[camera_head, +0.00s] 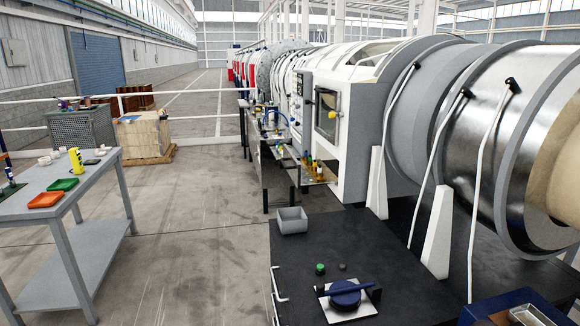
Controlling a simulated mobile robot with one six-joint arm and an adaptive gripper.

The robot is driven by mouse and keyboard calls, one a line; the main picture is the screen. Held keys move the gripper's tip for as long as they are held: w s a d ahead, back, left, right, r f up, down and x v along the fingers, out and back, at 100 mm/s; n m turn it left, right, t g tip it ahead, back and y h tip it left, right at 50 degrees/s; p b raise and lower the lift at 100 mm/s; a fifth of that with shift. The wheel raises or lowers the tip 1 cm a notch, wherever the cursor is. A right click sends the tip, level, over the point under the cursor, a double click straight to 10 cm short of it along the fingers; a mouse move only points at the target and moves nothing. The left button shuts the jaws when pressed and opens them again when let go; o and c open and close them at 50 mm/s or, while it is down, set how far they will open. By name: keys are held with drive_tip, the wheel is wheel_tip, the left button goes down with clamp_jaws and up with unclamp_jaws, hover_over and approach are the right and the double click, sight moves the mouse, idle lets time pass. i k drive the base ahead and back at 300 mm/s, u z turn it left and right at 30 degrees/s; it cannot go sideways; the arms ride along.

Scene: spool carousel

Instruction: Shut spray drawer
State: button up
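No drawer marked as the spray drawer can be made out for certain. A shallow tan tray or open drawer (326,180) juts out low from the front of the long white machine (352,150), in the middle of the view. Several small bottles (316,168), some with yellow parts, stand on or just behind it; they are too small to tell if they are sprays. My gripper is not in view.
Open concrete floor (190,230) lies between.

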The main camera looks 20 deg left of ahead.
sight(302, 173)
drive_tip(key=z, duration=0.55)
drive_tip(key=k, duration=0.15)
drive_tip(key=u, duration=3.05)
drive_tip(key=i, duration=2.55)
